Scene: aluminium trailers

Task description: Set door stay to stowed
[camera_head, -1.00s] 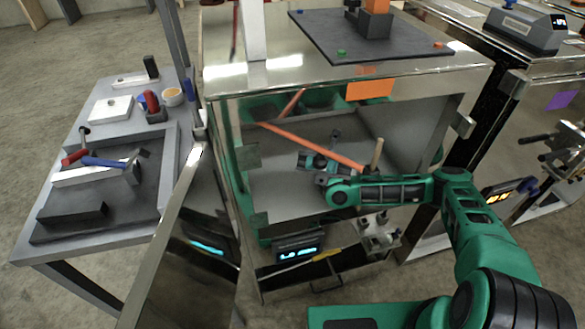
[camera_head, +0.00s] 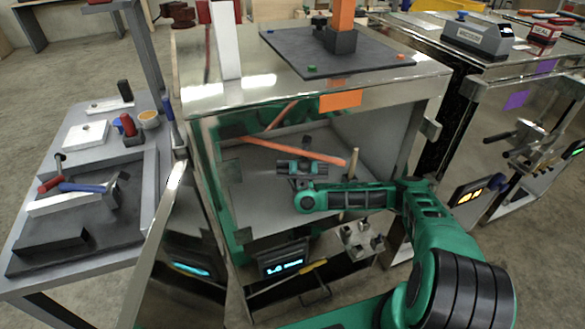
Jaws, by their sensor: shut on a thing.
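The door stay (camera_head: 270,145) is a long orange-red bar in the open bay of the metal cabinet (camera_head: 350,105). It runs from the bay's left side to the right, slanting slightly down in the picture. Its right end is close to an upright wooden-coloured peg (camera_head: 353,166); I cannot tell whether they touch. My gripper (camera_head: 306,148) is shut on the bar right of its middle, with the fingers partly hidden. My green forearm reaches in from the lower right. A second orange bar shape, probably a reflection, shows on the back wall.
The open door panel (camera_head: 160,245) stands at the left of the bay. A side table (camera_head: 100,225) with a hammer and tray is further left. A lit display (camera_head: 283,262) and a yellow-handled tool (camera_head: 300,272) are below the bay. Another cabinet stands right.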

